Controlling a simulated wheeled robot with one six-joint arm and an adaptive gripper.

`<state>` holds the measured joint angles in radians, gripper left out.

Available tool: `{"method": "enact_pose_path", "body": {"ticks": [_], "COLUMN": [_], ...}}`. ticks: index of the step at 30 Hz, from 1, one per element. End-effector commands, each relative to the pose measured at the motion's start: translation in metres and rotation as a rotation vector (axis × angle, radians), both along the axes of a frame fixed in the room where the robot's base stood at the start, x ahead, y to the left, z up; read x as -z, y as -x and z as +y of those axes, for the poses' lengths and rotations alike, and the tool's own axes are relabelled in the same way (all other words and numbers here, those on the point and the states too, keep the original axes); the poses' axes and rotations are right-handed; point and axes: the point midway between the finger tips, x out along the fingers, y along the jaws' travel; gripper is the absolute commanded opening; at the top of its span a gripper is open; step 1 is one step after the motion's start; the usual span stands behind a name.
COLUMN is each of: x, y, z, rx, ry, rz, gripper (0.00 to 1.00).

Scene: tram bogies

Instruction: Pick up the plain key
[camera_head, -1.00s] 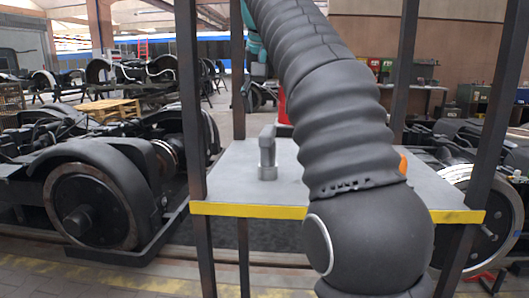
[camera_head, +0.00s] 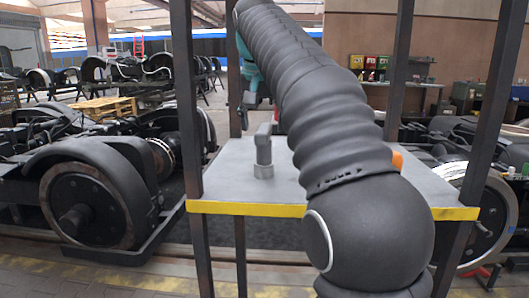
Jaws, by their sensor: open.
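A grey upright piece with a broad round foot and a flat upper part (camera_head: 264,152) stands on the table at its left half; it looks like the plain key. My gripper (camera_head: 244,112) shows small and dark below the teal wrist, beyond the key and a little higher and to the left in the picture. It is open and apart from the key, with nothing seen between its fingers. The fingertips are small and hard to make out. My arm covers the middle of the table.
The grey table (camera_head: 225,188) has a yellow front edge and dark posts around it. An orange thing (camera_head: 397,160) shows partly behind my arm on the right. Bogies with wheels stand to the left (camera_head: 85,205) and right. The table's left part around the key is clear.

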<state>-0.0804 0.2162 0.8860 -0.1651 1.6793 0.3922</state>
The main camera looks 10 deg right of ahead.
Motion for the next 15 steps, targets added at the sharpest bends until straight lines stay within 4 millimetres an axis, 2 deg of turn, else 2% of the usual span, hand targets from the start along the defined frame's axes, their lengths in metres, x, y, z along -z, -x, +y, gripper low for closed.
{"method": "enact_pose_path", "body": {"ticks": [3, 11, 15], "x": [0.012, 0.024, 0.039], "y": [-0.004, -0.007, -0.008], "z": [-0.002, -0.003, -0.005], "rx": [0.0, 0.0, 0.0], "ry": [0.0, 0.0, 0.0], "rz": [0.002, 0.001, 0.002], "gripper": [0.71, 0.71, 0.71]}}
